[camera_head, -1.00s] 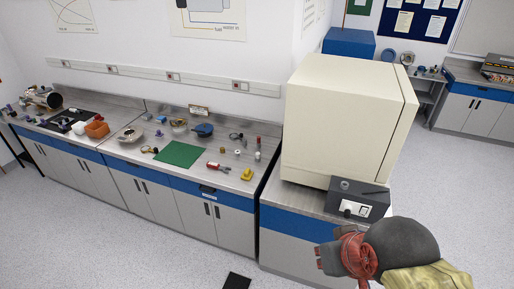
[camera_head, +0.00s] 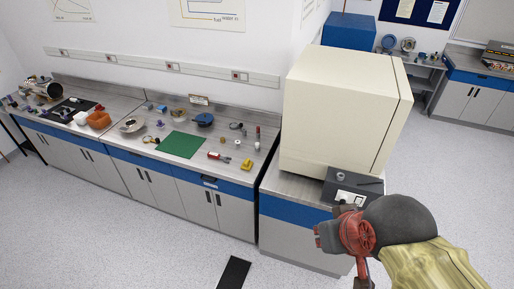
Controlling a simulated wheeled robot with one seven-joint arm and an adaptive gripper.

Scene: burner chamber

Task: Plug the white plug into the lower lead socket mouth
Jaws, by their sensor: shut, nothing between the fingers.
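My gripper (camera_head: 320,238) is shut and empty at the lower right, in front of the narrow cabinet under the big cream chamber. A dark grey box (camera_head: 368,187) with a white front panel (camera_head: 350,197) sits on that cabinet, just behind and above my gripper. My gripper and wrist cover the lower part of the box. A small white piece (camera_head: 257,145) stands on the long bench; I cannot tell whether it is the white plug. I cannot make out the lower lead socket mouth at this size.
The cream chamber (camera_head: 335,110) fills the cabinet top behind the box. The long bench holds a green mat (camera_head: 181,145), a yellow item (camera_head: 246,164), an orange container (camera_head: 98,119) and several small tools. A dark mat (camera_head: 234,273) lies on the otherwise clear floor.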

